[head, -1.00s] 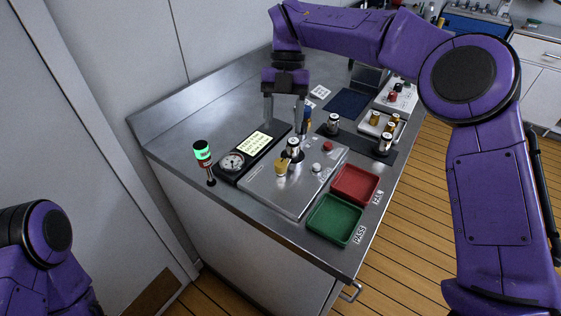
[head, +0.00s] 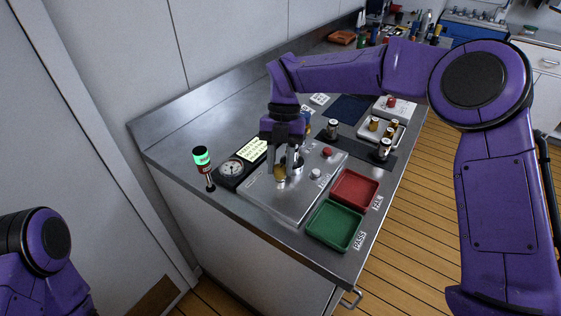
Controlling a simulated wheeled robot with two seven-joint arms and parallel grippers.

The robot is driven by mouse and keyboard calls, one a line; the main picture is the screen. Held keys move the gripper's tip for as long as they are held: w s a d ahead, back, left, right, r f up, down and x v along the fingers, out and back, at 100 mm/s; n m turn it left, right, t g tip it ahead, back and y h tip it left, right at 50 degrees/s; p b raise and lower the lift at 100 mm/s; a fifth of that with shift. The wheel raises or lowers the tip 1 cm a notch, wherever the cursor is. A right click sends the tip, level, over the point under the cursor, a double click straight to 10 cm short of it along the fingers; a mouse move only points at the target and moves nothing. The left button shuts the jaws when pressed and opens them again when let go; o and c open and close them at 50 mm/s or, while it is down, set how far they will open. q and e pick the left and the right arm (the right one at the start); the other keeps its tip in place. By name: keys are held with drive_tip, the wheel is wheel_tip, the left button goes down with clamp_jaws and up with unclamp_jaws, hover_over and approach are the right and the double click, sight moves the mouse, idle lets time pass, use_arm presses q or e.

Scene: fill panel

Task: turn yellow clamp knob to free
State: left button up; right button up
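The yellow clamp knob (head: 280,174) stands on the grey metal fill panel (head: 285,201), partly hidden by my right gripper. My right gripper (head: 280,172) points down over the panel, its fingers at the knob. I cannot tell whether the fingers touch the knob or how far apart they are.
A green-lit signal light (head: 202,160) and a gauge (head: 232,169) stand left of the panel. A green tray (head: 334,226) and a red tray (head: 355,190) lie to its right. Several small cylinders (head: 384,149) stand on a dark mat behind.

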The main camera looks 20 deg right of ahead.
drive_tip(key=shift+r+n+p, duration=0.2)
drive_tip(key=shift+n+p, duration=0.4)
drive_tip(key=shift+p, duration=0.35)
drive_tip(key=n+h+p, duration=0.1)
drive_tip(key=n+p, duration=0.2)
drive_tip(key=n+h+p, duration=0.1)
drive_tip(key=n+p, duration=0.2)
drive_tip(key=shift+a+r+g+h, duration=0.1)
drive_tip(key=shift+a+g+h, duration=0.1)
drive_tip(key=shift+g+h, duration=0.15)
drive_tip(key=n+h+p, duration=0.1)
drive_tip(key=n+p, duration=0.1)
drive_tip(key=shift+n, duration=0.3)
drive_tip(key=shift+a+f+n+t+h+p, duration=0.15)
drive_tip(key=shift+n+t+h+p, duration=0.35)
drive_tip(key=shift+n+p, duration=0.85)
drive_tip(key=shift+f+n, duration=0.1)
drive_tip(key=shift+n, duration=0.25)
drive_tip(key=o, duration=1.1)
drive_tip(key=shift+c, duration=0.2)
